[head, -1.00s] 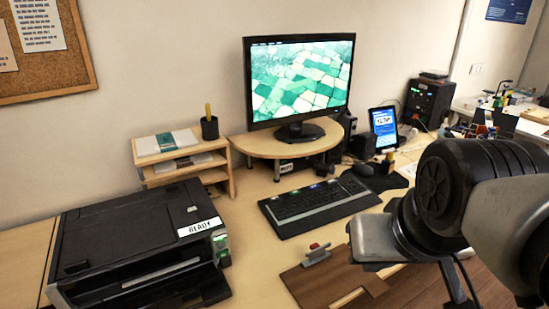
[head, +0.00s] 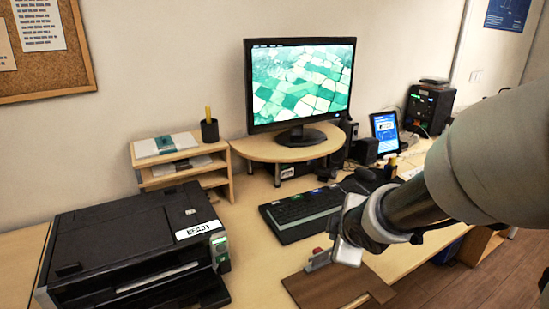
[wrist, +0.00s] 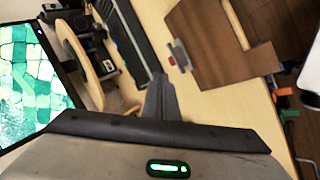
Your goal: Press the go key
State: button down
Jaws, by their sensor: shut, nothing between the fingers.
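I cannot make out any key marked go. The black keyboard (head: 300,212) lies on the desk in front of the monitor, with a green patch on it; my arm covers its right end. Part of the keyboard also shows in the wrist view (wrist: 131,38). The printer (head: 125,245) at the left has a white READY label (head: 199,229) and a small green-lit panel (head: 221,251) on its right front corner. My gripper (wrist: 160,82) is shut and empty, over the desk near the keyboard's edge in the wrist view. In the head view its fingers are hard to make out.
A brown board (head: 335,287) lies at the desk's front, with a grey, red-topped item (head: 319,258) at its back edge. The monitor (head: 300,85) stands on a wooden riser (head: 270,150). A shelf (head: 178,165) is beside it. Bare desk lies between printer and keyboard.

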aim_at(222, 258)
jog(key=a+f+n+y, duration=0.2)
jog(key=a+f+n, duration=0.1)
jog(key=a+f, duration=0.1)
jog(key=s+a+f+n+g+y+b, duration=0.1)
jog(key=a+f+n+y, duration=0.1)
jog(key=a+f+n, duration=0.1)
jog(key=a+f+n+g+y, duration=0.1)
jog(key=a+f+n+y, duration=0.1)
jog(key=a+f, duration=0.3)
jog(key=shift+s+a+n+y+b, duration=0.35)
jog(key=shift+s+a+n+y, duration=0.05)
jog(key=shift+a, duration=0.05)
jog(key=s+a+n+g+y, duration=0.1)
jog(key=s+a, duration=0.1)
jog(key=s+a+n+y, duration=0.1)
jog(key=a+n+y, duration=0.1)
jog(key=a, duration=0.1)
jog(key=s+a+n+g+y, duration=0.1)
jog(key=s+a+y, duration=0.1)
jog(key=shift+s+a+f+g+b, duration=0.3)
jog(key=shift+f+b, duration=0.05)
jog(key=shift+b, duration=0.05)
jog(key=shift+w, duration=0.15)
